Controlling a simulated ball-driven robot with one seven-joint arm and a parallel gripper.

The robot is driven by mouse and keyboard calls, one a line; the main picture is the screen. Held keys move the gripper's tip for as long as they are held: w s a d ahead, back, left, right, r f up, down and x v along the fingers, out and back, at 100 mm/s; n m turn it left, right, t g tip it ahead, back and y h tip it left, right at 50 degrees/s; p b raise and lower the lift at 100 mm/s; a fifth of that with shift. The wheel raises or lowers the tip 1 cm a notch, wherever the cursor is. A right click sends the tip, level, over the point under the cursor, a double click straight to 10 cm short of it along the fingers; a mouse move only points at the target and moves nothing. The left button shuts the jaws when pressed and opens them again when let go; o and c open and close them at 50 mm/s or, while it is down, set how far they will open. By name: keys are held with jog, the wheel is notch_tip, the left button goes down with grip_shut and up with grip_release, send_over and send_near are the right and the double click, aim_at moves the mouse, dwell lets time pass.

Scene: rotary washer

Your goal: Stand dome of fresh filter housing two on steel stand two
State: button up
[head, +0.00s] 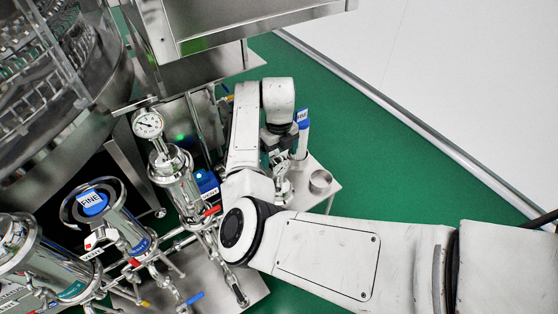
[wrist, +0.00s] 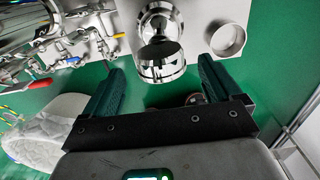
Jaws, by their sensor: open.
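In the wrist view my gripper (wrist: 161,66) is open, its two green-padded fingers spread left and right. A shiny steel cylindrical housing part (wrist: 161,72), seemingly the dome, stands beyond and between the fingertips. I see a gap on both sides of it and no clear contact. What its far end rests on is not clear. An empty round steel cup (wrist: 227,38), perhaps a stand, is to its right on the steel table. The cup also shows in the head view (head: 320,181). There my own arm hides most of the gripper and the housing part.
A white cylinder with a blue band (head: 303,128) stands behind my gripper. A gauge-topped steel housing (head: 178,185), other housings (head: 125,228) and pipework with red and blue valve handles crowd the left. Green floor (head: 375,150) lies open to the right.

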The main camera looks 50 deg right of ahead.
notch_tip(320, 180, up, 7)
jog(key=shift+f+p, duration=0.1)
jog(key=shift+p, duration=0.25)
jog(key=s+d+f+n+h, duration=0.1)
jog(key=s+d+n+h, duration=0.15)
jog(key=s+n, duration=0.4)
jog(key=s+d+f+n+h, duration=0.2)
jog(key=s+d+n, duration=0.15)
jog(key=n, duration=0.55)
jog(key=s+a+f+n+y, duration=0.2)
jog(key=s+a+f+n, duration=0.1)
jog(key=s+a+n, duration=0.5)
jog(key=s+a+f+n+t+y, duration=0.1)
jog(key=s+a+f+n, duration=0.3)
jog(key=s+a+n, duration=0.5)
jog(key=a+n+y, duration=0.1)
jog(key=a+n, duration=0.3)
jog(key=n, duration=0.2)
jog(key=shift+s+a+f, duration=0.2)
jog(key=shift+o, duration=0.8)
